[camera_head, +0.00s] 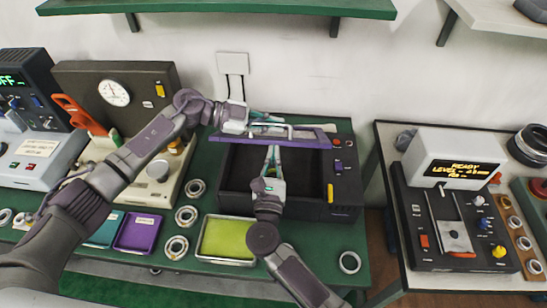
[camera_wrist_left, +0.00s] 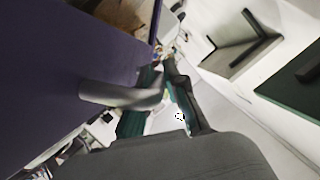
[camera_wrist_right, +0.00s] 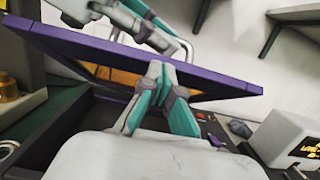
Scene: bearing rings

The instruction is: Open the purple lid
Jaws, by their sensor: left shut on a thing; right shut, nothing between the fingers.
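The purple lid (camera_head: 262,141) stands raised and tilted at the back of the dark box (camera_head: 222,178), whose interior is open to view. Its grey handle (camera_head: 291,130) is on the far side; the left wrist view shows the handle (camera_wrist_left: 118,95) against the purple face (camera_wrist_left: 55,85). My left gripper (camera_head: 281,120) is behind the lid, shut on the handle. My right gripper (camera_head: 273,150) is shut and empty, over the box opening. In the right wrist view, its closed fingertips (camera_wrist_right: 157,68) are in front of the lid's underside (camera_wrist_right: 95,70); contact is unclear.
A green-yellow tray (camera_head: 228,240) stands in front of the box. Several bearing rings (camera_head: 187,215) lie to its left, with a small purple tray (camera_head: 138,232). A gauge unit (camera_head: 150,95) stands at the back left. A second table with a device (camera_head: 455,215) is at right.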

